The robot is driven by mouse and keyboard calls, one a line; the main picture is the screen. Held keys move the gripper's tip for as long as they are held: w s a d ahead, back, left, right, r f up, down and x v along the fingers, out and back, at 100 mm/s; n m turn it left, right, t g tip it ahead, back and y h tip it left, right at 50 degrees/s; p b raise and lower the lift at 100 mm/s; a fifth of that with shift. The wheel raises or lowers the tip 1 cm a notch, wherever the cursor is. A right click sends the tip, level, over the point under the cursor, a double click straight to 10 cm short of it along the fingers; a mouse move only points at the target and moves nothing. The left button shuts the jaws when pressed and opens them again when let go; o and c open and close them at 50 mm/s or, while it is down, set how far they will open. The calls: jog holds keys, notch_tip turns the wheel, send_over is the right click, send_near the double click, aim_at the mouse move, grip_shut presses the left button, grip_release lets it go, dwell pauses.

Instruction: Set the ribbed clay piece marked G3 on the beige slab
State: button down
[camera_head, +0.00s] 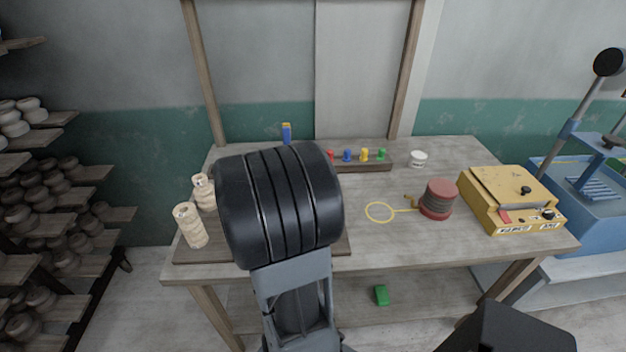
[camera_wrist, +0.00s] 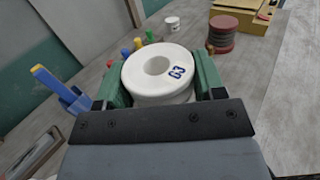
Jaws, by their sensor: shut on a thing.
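The clay piece marked G3 (camera_wrist: 158,78) is off-white and round, with a hole in its top and dark blue lettering on its upper face. A groove shows around its side. My gripper (camera_wrist: 162,74) is shut on it, one green finger on each side, and the piece looks tilted in this view. In the head view my black arm link covers the gripper and the piece. I cannot make out a beige slab in either view; my arm hides the left middle of the table.
Ribbed beige clay pieces (camera_head: 190,226) stand on a dark board (camera_head: 200,253) at the table's left. A rack with coloured pegs (camera_head: 364,166), a white cup (camera_head: 418,158), a red spool (camera_head: 438,199), a yellow loop (camera_head: 380,212) and a yellow machine (camera_head: 513,199) stand further right. The table's front right is clear.

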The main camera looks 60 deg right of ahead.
jog(key=w+d+f+p, duration=0.1)
jog(key=w+d+f, duration=0.2)
jog(key=f, duration=0.6)
jog(key=shift+w+d, duration=0.4)
jog(key=shift+d, duration=0.2)
jog(key=shift+f, duration=0.1)
jog(key=shift+f, duration=0.15)
jog(key=shift+c, duration=1.1)
grip_release()
